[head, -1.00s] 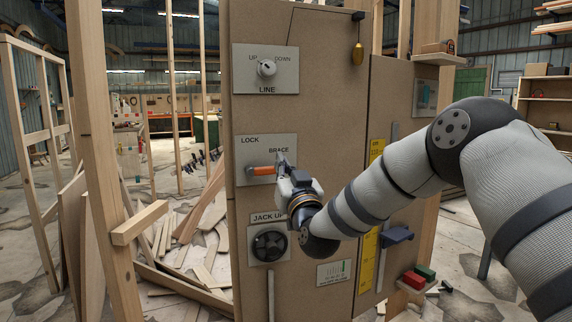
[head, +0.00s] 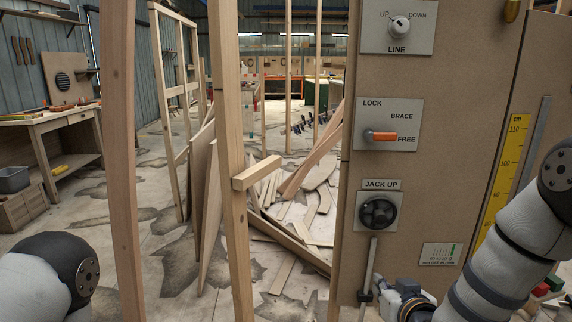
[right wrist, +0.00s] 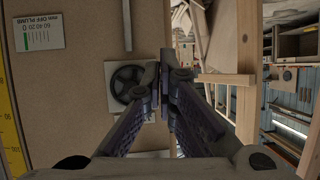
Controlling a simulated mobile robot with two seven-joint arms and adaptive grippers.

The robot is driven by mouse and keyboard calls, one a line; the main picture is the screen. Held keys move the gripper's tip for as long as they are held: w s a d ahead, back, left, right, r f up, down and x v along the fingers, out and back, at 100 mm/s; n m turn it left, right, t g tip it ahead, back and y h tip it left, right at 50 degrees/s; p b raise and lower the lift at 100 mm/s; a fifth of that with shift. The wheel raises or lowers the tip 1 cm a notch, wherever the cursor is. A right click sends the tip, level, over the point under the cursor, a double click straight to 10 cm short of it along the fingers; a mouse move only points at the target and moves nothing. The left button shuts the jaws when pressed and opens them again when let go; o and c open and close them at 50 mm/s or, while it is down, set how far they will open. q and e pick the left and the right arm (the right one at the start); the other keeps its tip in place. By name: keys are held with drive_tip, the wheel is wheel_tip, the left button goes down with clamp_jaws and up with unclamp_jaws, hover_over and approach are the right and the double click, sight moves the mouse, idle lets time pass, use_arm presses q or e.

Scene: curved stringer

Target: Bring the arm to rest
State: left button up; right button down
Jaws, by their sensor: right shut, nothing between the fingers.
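My right gripper (right wrist: 163,82) is shut and empty in the right wrist view, in front of the brown board. In the head view only its upper part and wrist (head: 408,290) show at the bottom edge, low and right of the JACK UP wheel (head: 378,212); the wheel also shows behind the fingers in the right wrist view (right wrist: 125,82). The gripper is clear of the orange lever (head: 384,136) on the LOCK/BRACE/FREE plate (head: 375,110). The lever lies level, beside the word FREE. My left gripper is out of view; only part of that arm shows at bottom left.
A LINE knob (head: 399,26) sits above the lever plate. A slotted rod (head: 369,270) hangs below the wheel. A yellow scale (head: 504,175) is on the right. Wooden posts (head: 229,150) stand left of the board, with loose planks (head: 275,250) behind and a workbench (head: 60,135) far left.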

drive_tip(key=s+a+f+g, duration=0.1)
drive_tip(key=s+f+g, duration=0.4)
drive_tip(key=s+f, duration=0.8)
drive_tip(key=s+d+f+g, duration=0.1)
drive_tip(key=s+g, duration=0.3)
drive_tip(key=s, duration=1.1)
drive_tip(key=s+f+g, duration=0.3)
drive_tip(key=s+g, duration=0.2)
drive_tip(key=s, duration=1.1)
drive_tip(key=shift+s+d+g, duration=0.2)
drive_tip(key=shift+d+g, duration=0.1)
drive_tip(key=shift+d, duration=0.1)
drive_tip(key=shift+w+f, duration=0.1)
